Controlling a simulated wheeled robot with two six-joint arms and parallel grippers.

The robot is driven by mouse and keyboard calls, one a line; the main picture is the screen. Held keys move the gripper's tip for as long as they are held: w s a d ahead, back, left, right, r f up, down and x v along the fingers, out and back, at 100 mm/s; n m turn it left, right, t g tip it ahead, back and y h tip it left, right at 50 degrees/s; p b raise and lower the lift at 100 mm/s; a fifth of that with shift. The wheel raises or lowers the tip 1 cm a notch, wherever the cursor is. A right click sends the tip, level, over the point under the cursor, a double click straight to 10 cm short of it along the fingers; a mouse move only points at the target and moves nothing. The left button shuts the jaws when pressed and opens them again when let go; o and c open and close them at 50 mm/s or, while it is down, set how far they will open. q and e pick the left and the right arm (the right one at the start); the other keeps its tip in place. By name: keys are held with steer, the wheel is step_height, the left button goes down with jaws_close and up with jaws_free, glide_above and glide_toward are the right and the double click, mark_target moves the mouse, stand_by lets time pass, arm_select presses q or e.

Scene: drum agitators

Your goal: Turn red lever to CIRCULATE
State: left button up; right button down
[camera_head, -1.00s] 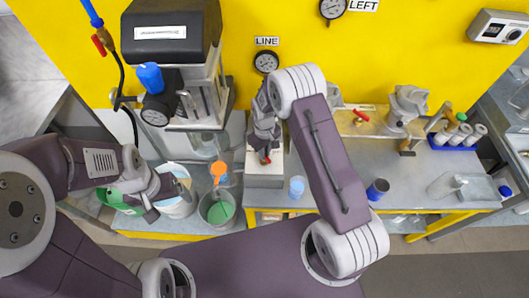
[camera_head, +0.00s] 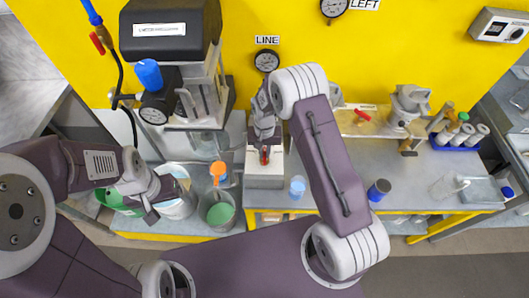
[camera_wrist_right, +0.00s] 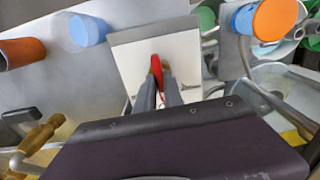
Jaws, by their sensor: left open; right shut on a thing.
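The red lever (camera_head: 265,157) sits on a grey box with a pale top plate (camera_head: 264,170), below the LINE gauge. In the right wrist view the lever (camera_wrist_right: 156,70) lies between the two fingers of my right gripper (camera_wrist_right: 158,88), which is shut on it. The lever points roughly along the plate's length there. My right gripper (camera_head: 265,147) also shows in the head view, reaching over the box from above. No position wording is readable on the plate (camera_wrist_right: 133,62). My left gripper (camera_head: 164,199) is open and empty beside the white bucket (camera_head: 178,207).
A grey bucket with green contents (camera_head: 218,212) and an orange-topped item (camera_head: 218,169) stand left of the box. A pale blue cup (camera_head: 297,187) is to its right. Another red handle (camera_head: 362,115) is on the bench further right. A blue-topped cylinder (camera_head: 379,189) stands near the front edge.

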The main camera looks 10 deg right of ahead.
mark_target(265, 154)
steer(key=shift+w+r, duration=0.15)
stand_by(0.3)
steer(key=c, duration=1.5)
jaws_free()
steer(key=shift+o, duration=0.2)
step_height(265, 154, up, 9)
steer(key=b, duration=0.1)
steer(key=shift+b, duration=0.4)
